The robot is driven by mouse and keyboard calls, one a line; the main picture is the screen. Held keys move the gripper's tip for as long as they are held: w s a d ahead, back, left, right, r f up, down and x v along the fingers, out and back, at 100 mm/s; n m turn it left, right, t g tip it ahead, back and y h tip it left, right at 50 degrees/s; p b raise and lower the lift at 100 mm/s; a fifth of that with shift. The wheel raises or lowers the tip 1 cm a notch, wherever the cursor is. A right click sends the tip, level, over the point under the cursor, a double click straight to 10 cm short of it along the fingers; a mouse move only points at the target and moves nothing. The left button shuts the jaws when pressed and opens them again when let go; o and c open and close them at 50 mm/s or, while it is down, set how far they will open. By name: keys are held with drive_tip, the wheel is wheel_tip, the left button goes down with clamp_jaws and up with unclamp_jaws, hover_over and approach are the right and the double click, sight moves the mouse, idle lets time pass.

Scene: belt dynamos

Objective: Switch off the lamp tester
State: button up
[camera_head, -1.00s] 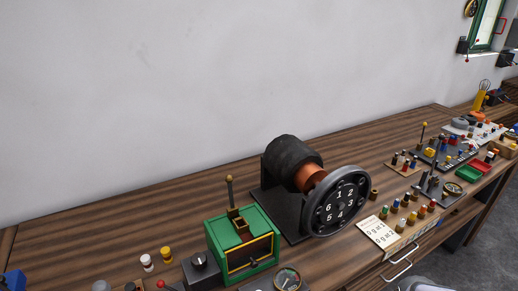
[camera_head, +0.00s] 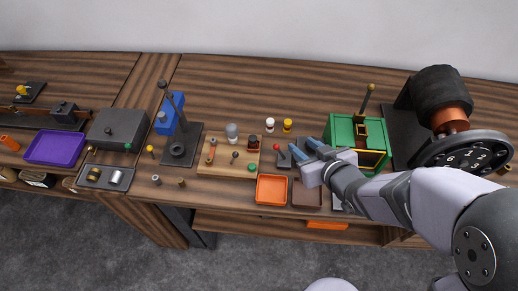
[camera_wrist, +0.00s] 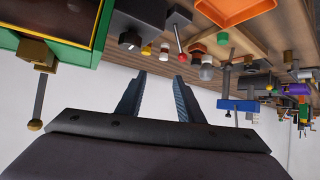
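I cannot tell for certain which item is the lamp tester. A wooden board (camera_head: 205,168) in the head view carries a grey-white bulb (camera_head: 232,130), an orange lever and a green knob; the bulb (camera_wrist: 206,68) also shows in the wrist view. Right of it is a small dark box with a red-tipped lever (camera_head: 276,147); this lever (camera_wrist: 180,42) also shows in the wrist view. My gripper (camera_head: 306,148) is open and empty, just right of the dark box and left of the green box. In the wrist view its fingers (camera_wrist: 160,76) are apart. The gripper partly hides the items under it.
The green box (camera_head: 341,130) and a large numbered wheel (camera_head: 468,155) stand at the right. White and yellow pegs (camera_head: 287,125) stand behind my gripper. An orange tray (camera_head: 271,190) lies in front. A blue block (camera_head: 172,112) and dark post stand left of the board.

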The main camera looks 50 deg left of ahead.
sight(237, 156)
drive_tip(key=s+a+f+y, duration=0.1)
drive_tip(key=s+a+f, duration=0.1)
drive_tip(key=s, duration=0.2)
drive_tip(key=s+a+f+g, duration=0.1)
drive_tip(key=s+a+f, duration=0.1)
drive_tip(key=s, duration=0.3)
drive_tip(key=s+a+f+y+b, duration=0.1)
drive_tip(key=s+a+f, duration=0.1)
drive_tip(key=s+a, duration=0.1)
drive_tip(key=shift+s+a+g+y, duration=0.3)
drive_tip(key=shift+s+a, duration=0.1)
drive_tip(key=shift+s, duration=0.35)
drive_tip(key=shift+a, duration=0.1)
drive_tip(key=p+x, duration=0.2)
drive_tip(key=x, duration=0.3)
drive_tip(key=shift+r, duration=0.1)
drive_tip(key=shift+x, duration=1.05)
clamp_jaws()
